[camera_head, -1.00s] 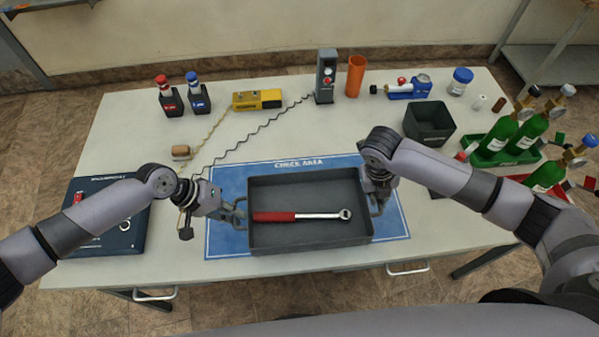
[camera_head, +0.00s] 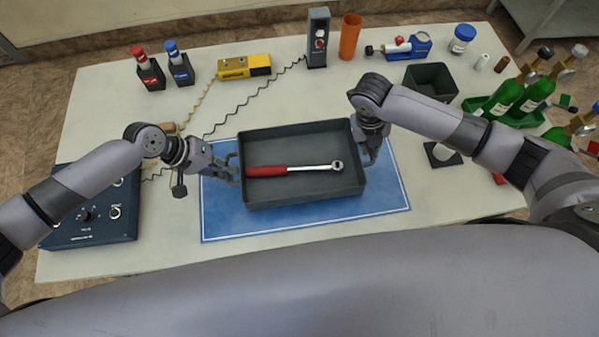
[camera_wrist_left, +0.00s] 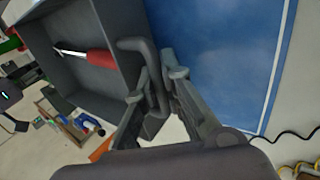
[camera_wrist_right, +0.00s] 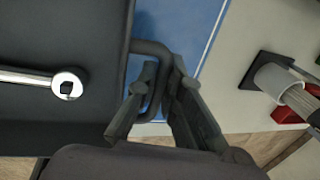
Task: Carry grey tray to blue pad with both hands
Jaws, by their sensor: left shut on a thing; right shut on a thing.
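The grey tray (camera_head: 255,193) is over the blue pad (camera_head: 300,222) in the head view, covering its far middle part. A red-handled ratchet wrench (camera_head: 290,170) lies inside the tray. My left gripper (camera_head: 232,172) is shut on the tray's left handle, a dark loop that shows between the fingers in the left wrist view (camera_wrist_left: 155,88). My right gripper (camera_head: 370,152) is shut on the right handle, also seen in the right wrist view (camera_wrist_right: 160,90). The tray looks about level. I cannot tell whether its underside touches the pad.
A dark control panel box (camera_head: 95,215) stands left of the pad. A dark open bin (camera_head: 432,80) and green bottles (camera_head: 503,98) stand to the right. A yellow device (camera_head: 244,67) and an orange tube (camera_head: 349,37) are at the back. The pad's front strip is clear.

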